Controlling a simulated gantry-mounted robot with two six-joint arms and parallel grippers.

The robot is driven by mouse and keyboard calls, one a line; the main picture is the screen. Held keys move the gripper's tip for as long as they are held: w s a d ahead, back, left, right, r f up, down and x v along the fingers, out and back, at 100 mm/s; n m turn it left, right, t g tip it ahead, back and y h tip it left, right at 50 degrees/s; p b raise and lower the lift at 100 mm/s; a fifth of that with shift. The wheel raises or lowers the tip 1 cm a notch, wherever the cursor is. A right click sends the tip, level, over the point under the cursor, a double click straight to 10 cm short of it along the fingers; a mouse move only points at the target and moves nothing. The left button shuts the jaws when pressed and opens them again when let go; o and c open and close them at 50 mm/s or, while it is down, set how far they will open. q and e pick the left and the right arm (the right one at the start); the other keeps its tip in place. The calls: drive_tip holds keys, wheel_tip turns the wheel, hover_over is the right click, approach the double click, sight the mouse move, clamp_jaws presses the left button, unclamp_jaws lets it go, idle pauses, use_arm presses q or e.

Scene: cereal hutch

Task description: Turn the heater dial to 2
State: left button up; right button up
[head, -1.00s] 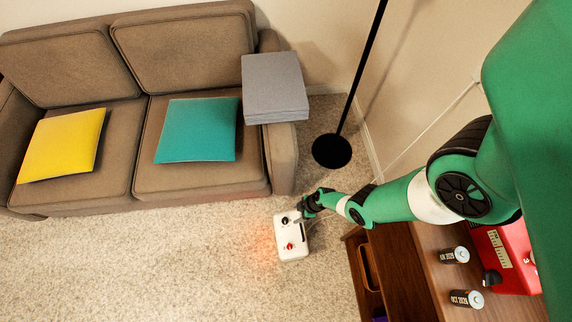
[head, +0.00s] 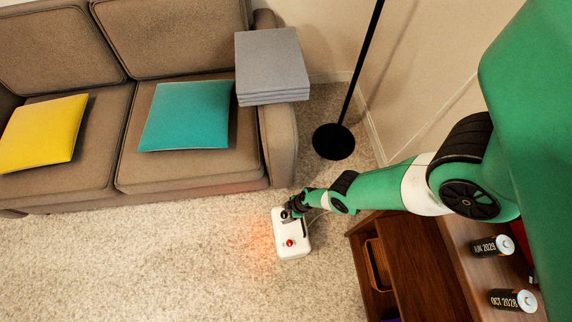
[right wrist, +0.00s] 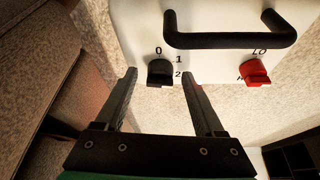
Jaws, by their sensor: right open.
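The white heater (head: 294,250) stands on the carpet, with an orange glow on the carpet at its left. Its black dial (right wrist: 159,73) shows in the right wrist view, with the marks 0, 1 and 2 above and to its right. I cannot tell which mark it points at. A red knob (right wrist: 256,76) sits farther right; it also shows in the head view (head: 290,243). My right gripper (right wrist: 159,76) is open, its fingertips on either side of the black dial in the picture; contact cannot be told. My left gripper is not in view.
A black handle (right wrist: 230,41) crosses the heater top. A wooden cabinet (head: 412,258) stands right of the heater. The sofa (head: 190,170), with grey folded cloths (head: 272,62) on its arm, and a black lamp base (head: 333,141) are behind. Carpet in front is clear.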

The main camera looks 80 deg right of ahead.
clamp_jaws()
drive_tip(key=shift+a+m+h, duration=0.2)
drive_tip(key=shift+m+h, duration=0.3)
drive_tip(key=shift+m, duration=0.7)
drive_tip(key=shift+m+h, duration=0.4)
drive_tip(key=shift+m, duration=0.6)
unclamp_jaws()
drive_tip(key=shift+p, duration=0.3)
